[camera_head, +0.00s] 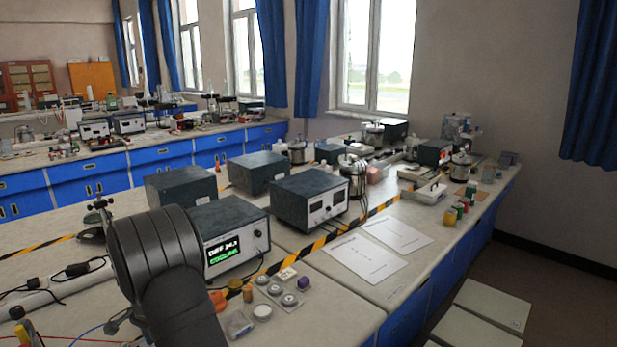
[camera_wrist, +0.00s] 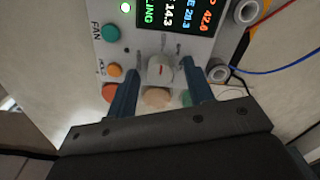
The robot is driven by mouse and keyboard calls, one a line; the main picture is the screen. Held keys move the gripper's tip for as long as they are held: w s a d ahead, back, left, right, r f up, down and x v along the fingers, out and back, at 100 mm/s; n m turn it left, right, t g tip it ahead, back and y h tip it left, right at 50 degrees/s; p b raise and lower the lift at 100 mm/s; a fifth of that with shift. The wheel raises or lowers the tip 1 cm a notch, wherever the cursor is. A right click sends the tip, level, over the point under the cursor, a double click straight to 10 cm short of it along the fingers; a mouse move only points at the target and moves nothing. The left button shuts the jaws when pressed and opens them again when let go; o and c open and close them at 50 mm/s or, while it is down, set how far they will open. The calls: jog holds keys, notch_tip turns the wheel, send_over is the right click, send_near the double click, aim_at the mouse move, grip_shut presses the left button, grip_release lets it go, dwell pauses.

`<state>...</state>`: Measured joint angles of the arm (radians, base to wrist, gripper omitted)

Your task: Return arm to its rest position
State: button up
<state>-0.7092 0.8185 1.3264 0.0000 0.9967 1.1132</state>
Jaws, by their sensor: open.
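My arm (camera_head: 160,265) rises dark and large in the lower left of the head view. My gripper is not clearly visible there. In the wrist view, my gripper (camera_wrist: 157,68) shows two blue fingers, spread apart with nothing held between them. A light instrument panel lies beyond the fingertips, with a white knob (camera_wrist: 160,68) showing in the gap. I cannot tell whether the fingers touch the panel.
The panel has a lit display (camera_wrist: 180,15), a green FAN button (camera_wrist: 111,33) and red and blue wires. In the head view, grey instrument boxes (camera_head: 310,200) and small parts (camera_head: 288,299) stand on the bench. White sheets (camera_head: 365,258) lie flat to the right.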

jog(key=shift+m, duration=0.5)
jog(key=n, duration=1)
dwell(0.5)
dwell(0.6)
